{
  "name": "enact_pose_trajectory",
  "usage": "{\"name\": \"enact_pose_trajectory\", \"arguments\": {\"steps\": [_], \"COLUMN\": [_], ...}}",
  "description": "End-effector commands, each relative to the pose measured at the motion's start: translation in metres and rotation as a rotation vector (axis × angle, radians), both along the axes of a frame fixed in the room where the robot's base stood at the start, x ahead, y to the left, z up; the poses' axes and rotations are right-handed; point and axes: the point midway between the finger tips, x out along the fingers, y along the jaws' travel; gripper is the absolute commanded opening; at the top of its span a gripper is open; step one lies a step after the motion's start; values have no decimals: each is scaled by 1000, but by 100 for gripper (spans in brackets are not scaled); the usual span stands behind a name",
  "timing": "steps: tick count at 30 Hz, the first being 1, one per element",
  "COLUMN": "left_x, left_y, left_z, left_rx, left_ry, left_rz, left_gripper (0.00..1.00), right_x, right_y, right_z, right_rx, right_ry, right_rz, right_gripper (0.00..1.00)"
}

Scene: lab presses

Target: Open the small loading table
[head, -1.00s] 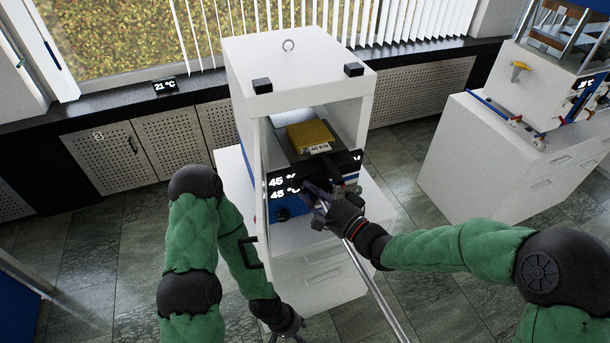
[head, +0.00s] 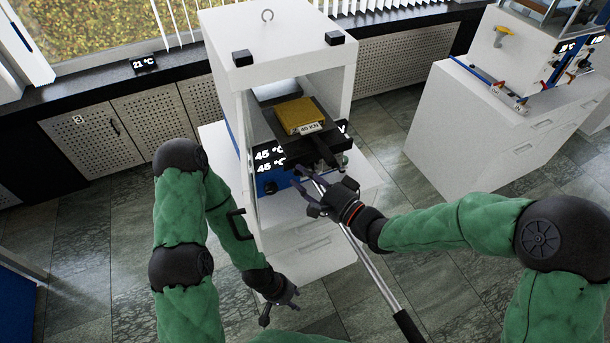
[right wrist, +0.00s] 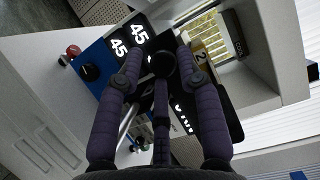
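The small press (head: 220,75) is a white frame standing on a white cabinet. Its dark loading table (head: 262,120) carries a yellow block (head: 300,113) labelled 40 KN. A black handle (head: 322,152) sticks out from the table's front. My right gripper (head: 325,180) is just in front of and below this handle, fingers spread. In the right wrist view, a round black end (right wrist: 163,64), apparently the handle's, lies between the spread fingers; contact is unclear. My left gripper (head: 277,305) is low in front of the cabinet, fingers apart and empty.
A metal lever (head: 372,264) with a black grip slants from the press towards me, beside my right gripper. A door with a black handle (head: 237,225) stands open at the press's left. Another white cabinet (head: 455,130) with equipment stands right. Floor lies between the cabinets.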

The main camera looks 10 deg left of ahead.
Motion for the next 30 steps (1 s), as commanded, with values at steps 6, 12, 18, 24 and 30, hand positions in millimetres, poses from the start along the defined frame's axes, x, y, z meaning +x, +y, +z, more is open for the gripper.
{"name": "enact_pose_trajectory", "arguments": {"steps": [6,12,18,24,30], "left_x": [0,0,0,0,0], "left_y": [0,0,0,0,0], "left_z": [0,0,0,0,0], "left_rx": [0,0,0,0,0], "left_ry": [-1,0,0,0,0], "left_rz": [0,0,0,0,0], "left_gripper": [40,40,40,40,40], "right_x": [0,-14,-37,-56,-65], "right_y": [-3,-25,-61,-87,-99], "right_z": [1,2,1,1,1], "right_rx": [1,2,1,2,1], "right_ry": [-2,-2,-2,-1,-2], "right_rz": [-3,-5,-7,-5,-2], "right_gripper": [37,37,37,37,37]}}
